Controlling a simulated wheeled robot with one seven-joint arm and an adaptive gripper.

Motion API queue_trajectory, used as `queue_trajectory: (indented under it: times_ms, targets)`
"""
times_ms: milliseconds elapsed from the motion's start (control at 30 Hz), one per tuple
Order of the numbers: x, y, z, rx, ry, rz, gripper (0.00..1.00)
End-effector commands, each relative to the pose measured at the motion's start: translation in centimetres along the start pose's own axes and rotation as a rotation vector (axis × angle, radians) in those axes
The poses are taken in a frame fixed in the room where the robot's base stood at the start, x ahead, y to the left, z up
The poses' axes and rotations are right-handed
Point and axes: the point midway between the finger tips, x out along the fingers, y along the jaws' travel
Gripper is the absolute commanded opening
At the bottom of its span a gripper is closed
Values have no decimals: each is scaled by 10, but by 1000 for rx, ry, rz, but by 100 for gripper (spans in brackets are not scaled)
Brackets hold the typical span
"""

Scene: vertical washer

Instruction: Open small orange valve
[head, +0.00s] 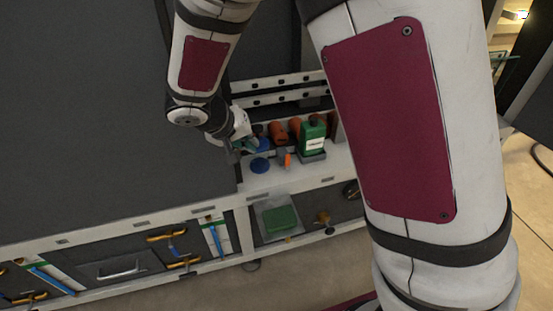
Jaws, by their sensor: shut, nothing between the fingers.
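A small orange part (287,159), which looks like the small orange valve, stands upright on the white shelf in the middle of the head view. It sits just left of a green container. My gripper (248,147) is left of it, over the shelf's left end, apart from the orange part in the picture. It is small and dark here; its fingers look shut with nothing held. How far it is from the valve in depth I cannot tell.
A green container (312,137) with a dark cap and orange cylinders (278,131) stand behind the valve. A blue round part (260,165) lies on the white shelf (290,181). A large dark panel (100,110) fills the left. My arm hides much of the right.

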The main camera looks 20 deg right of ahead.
Motion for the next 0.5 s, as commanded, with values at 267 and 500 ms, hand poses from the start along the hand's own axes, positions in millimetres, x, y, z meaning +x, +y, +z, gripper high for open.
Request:
queue_trajectory:
  times_ms: [267, 500]
  targets:
    - [55, 0, 2, 0, -5, 3, 0]
    - [102, 0, 2, -1, -4, 2, 0]
